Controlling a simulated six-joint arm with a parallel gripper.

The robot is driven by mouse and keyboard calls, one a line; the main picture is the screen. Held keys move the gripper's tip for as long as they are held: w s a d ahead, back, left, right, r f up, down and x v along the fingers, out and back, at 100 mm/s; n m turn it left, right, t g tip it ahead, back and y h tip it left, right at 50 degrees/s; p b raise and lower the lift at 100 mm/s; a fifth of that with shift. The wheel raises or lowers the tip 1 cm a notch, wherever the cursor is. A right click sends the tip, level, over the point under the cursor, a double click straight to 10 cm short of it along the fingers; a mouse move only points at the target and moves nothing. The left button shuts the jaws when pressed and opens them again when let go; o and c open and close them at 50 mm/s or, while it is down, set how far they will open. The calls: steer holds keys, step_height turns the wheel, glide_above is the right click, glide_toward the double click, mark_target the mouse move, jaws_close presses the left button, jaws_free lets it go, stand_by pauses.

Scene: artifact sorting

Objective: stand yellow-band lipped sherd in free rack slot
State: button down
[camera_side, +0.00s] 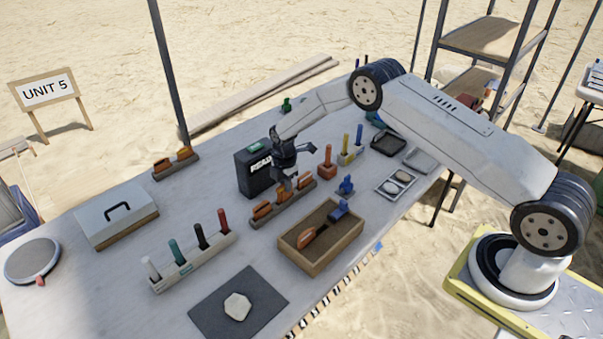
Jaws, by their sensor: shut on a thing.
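My gripper (288,180) points down over a low grey rack (257,222) near the middle of the table. It is shut on a sherd (284,195), an orange-brown piece mostly hidden by the fingers, at the rack's middle. I cannot make out a yellow band or lip at this size. Whether the piece touches the rack floor cannot be told. Other orange-brown sherds stand in the rack, one to the left (262,210) and one to the right (305,181) of the gripper.
A dark box marked "READ" (254,174) stands close behind the gripper. A holder (192,266) with several coloured pegs is at left. Another sherd rack (175,165) stands at the back left.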

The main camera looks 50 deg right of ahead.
steer(key=shift+f, duration=0.8)
steer(key=c, duration=0.6)
jaws_free()
steer(key=shift+r, duration=0.15)
steer(key=shift+r, duration=3.75)
